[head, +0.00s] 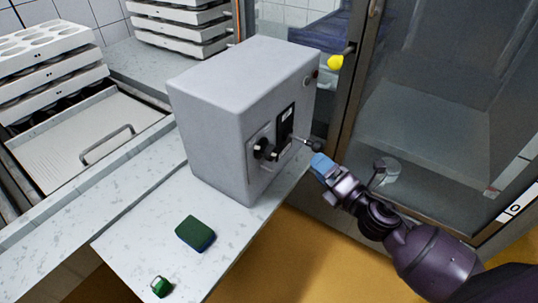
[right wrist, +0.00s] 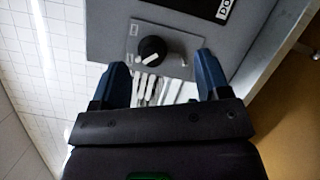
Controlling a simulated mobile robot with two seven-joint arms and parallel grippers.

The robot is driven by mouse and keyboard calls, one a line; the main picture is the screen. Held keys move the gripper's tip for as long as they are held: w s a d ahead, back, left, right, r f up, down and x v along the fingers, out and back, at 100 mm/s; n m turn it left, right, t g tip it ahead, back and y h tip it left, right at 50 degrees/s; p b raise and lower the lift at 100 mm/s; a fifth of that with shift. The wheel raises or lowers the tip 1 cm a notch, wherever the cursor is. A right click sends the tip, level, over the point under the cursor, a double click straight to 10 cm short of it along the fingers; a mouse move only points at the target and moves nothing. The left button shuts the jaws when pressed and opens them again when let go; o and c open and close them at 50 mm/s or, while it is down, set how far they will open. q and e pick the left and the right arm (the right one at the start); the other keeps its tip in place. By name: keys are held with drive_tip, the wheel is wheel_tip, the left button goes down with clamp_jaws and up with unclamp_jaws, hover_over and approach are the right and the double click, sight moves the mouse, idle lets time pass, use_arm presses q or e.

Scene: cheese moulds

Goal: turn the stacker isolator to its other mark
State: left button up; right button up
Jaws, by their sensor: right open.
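The stacker isolator is a black rotary knob (head: 265,150) on a plate on the front of a grey box. In the right wrist view the knob (right wrist: 152,49) is round with a white mark on its lower part. Small labels sit on the plate around it, too small to read. My right gripper (head: 317,159) is to the right of the knob in the head view, apart from it. Its two blue fingers (right wrist: 161,72) are open and empty, with the knob showing ahead between them. My left gripper is not in view.
The grey box (head: 205,110) stands on a pale worktop (head: 135,240). A green sponge-like block (head: 195,233) and a small green padlock-like item (head: 161,286) lie on it. White mould trays (head: 55,75) are stacked at left. A glazed door frame (head: 352,100) stands close at right.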

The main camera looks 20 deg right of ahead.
sight(274, 154)
drive_tip(key=w+a+n+g+y, duration=0.1)
drive_tip(key=a+n, duration=0.1)
drive_tip(key=n, duration=0.4)
drive_tip(key=w+a+n+g+y, duration=0.1)
drive_tip(key=a+n+y, duration=0.1)
drive_tip(key=n, duration=0.4)
drive_tip(key=w+a+r+n+g+y+p, duration=0.1)
drive_tip(key=a+n, duration=0.1)
drive_tip(key=n, duration=0.4)
drive_tip(key=shift+w+a+y, duration=0.15)
drive_tip(key=shift+w+y, duration=0.15)
drive_tip(key=shift+w, duration=0.05)
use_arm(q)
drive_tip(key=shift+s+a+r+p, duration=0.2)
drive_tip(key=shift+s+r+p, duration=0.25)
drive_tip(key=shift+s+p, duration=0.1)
use_arm(e)
drive_tip(key=shift+f+x, duration=0.2)
drive_tip(key=shift+x, duration=2.9)
